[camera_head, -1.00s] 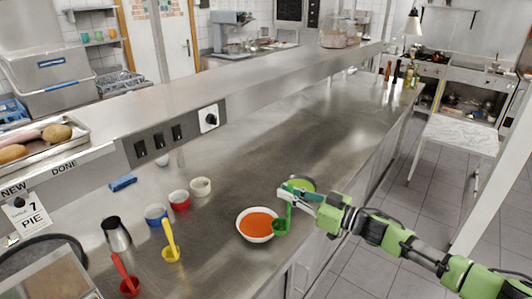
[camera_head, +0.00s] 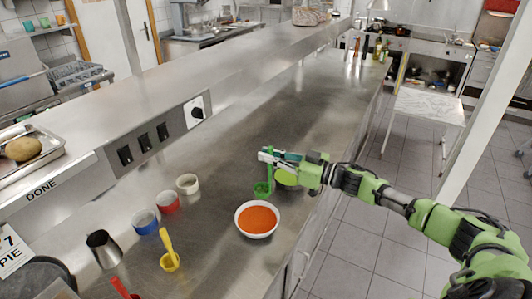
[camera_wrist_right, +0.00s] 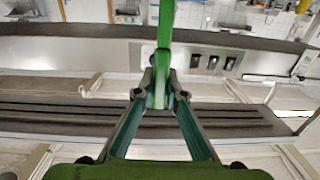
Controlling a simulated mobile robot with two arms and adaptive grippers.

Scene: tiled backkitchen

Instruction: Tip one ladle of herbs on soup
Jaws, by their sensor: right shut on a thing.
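A white bowl of orange-red soup (camera_head: 257,219) stands on the steel counter. My right gripper (camera_head: 268,157) is shut on the handle of a green ladle (camera_head: 262,189), beyond the soup bowl. The ladle hangs upright with its cup low, just past the bowl's far rim and apart from it in the picture. What the cup holds cannot be told. The green handle also shows between the fingertips in the right wrist view (camera_wrist_right: 164,60). A green bowl (camera_head: 287,179) is partly hidden behind my right gripper. My left gripper is not in view.
A yellow ladle (camera_head: 170,260), a red ladle (camera_head: 122,288), a metal jug (camera_head: 104,249), and blue (camera_head: 145,221), red (camera_head: 168,203) and cream (camera_head: 188,184) cups stand to the left. A raised steel shelf runs behind. The counter beyond the gripper is clear.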

